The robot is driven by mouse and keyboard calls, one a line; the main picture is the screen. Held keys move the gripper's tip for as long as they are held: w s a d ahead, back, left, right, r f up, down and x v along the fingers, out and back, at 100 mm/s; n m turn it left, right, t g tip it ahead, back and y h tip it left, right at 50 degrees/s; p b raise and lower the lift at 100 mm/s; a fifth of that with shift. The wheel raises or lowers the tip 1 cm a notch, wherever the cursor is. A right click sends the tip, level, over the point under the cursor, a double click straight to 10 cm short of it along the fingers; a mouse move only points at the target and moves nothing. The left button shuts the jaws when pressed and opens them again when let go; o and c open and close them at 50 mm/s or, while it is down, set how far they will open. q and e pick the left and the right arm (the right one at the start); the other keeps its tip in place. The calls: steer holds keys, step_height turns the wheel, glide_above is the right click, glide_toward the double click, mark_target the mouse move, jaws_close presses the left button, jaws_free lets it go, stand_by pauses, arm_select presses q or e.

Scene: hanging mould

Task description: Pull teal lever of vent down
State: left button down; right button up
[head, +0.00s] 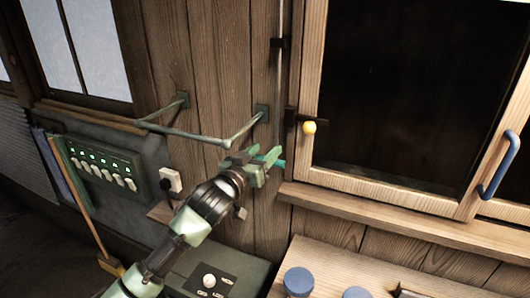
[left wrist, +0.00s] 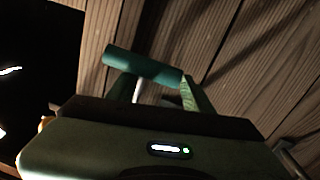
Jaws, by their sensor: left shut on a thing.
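The teal lever (head: 274,157) sits low on the plank wall, left of the framed window, at the lower part of a thin vertical rod (head: 280,80). In the left wrist view, the lever is a teal bar (left wrist: 143,66) across the fingers, with a pale metal stem below it. My left gripper (head: 262,164) reaches up from the lower left and is shut on the lever. The fingers hide part of the lever in the head view. My right gripper is not in view.
A green rail (head: 185,134) on wall brackets runs just above my left gripper. The window frame (head: 304,100) with a yellow knob (head: 309,128) is at right. A switch panel (head: 104,167) is at left. Jars with blue lids (head: 298,281) stand on the bench below.

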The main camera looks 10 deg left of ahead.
arm_select(q)
step_height(320, 180, down, 10)
steer(key=d+b, duration=0.1)
steer(key=b, duration=0.4)
steer(key=shift+s+d+r+h, duration=0.25)
steer(key=shift+s+h, duration=0.05)
steer(key=c, duration=1)
jaws_free()
steer(key=shift+f, duration=0.1)
steer(key=o, duration=1)
steer(key=shift+s+d, duration=0.15)
steer(key=shift+d, duration=0.05)
steer(key=b+v, duration=0.2)
steer(key=v, duration=0.5)
steer(key=shift+s+d, duration=0.2)
steer(key=shift+d, duration=0.15)
